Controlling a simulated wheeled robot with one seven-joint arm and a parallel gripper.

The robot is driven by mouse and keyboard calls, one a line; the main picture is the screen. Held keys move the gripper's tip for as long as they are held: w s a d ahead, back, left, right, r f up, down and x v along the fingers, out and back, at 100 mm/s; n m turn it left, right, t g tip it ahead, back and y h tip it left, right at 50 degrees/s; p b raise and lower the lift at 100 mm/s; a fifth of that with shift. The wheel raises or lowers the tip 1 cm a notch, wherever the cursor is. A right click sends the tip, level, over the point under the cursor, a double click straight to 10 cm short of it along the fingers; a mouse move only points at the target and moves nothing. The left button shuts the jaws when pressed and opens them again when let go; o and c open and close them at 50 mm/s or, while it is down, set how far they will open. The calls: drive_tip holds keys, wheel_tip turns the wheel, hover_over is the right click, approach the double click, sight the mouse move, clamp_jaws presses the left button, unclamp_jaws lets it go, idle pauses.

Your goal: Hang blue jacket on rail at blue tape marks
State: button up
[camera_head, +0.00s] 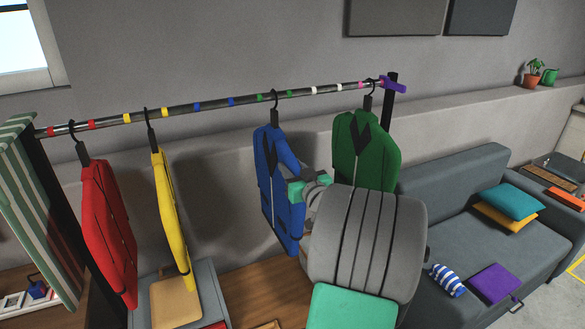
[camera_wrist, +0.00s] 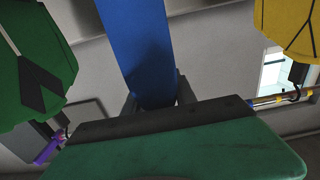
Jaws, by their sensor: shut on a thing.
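The blue jacket (camera_head: 265,190) hangs upright with its dark hook (camera_head: 274,98) overlapping the rail (camera_head: 325,90) between the two green tape marks (camera_head: 260,98). I cannot tell whether the hook rests on the rail or is in front of it. The two blue tape marks (camera_head: 197,106) are on the rail to the left of this hook. My gripper (camera_wrist: 158,100) is shut on the blue jacket, which also fills the upper middle of the wrist view (camera_wrist: 137,45). In the head view my arm hides part of the jacket's right side.
A red jacket (camera_head: 107,230) and a yellow jacket (camera_head: 172,215) hang to the left, a green jacket (camera_head: 367,150) close on the right. A grey sofa (camera_head: 450,180) stands at the right. The rail between yellow and blue jackets is clear.

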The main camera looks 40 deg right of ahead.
clamp_jaws()
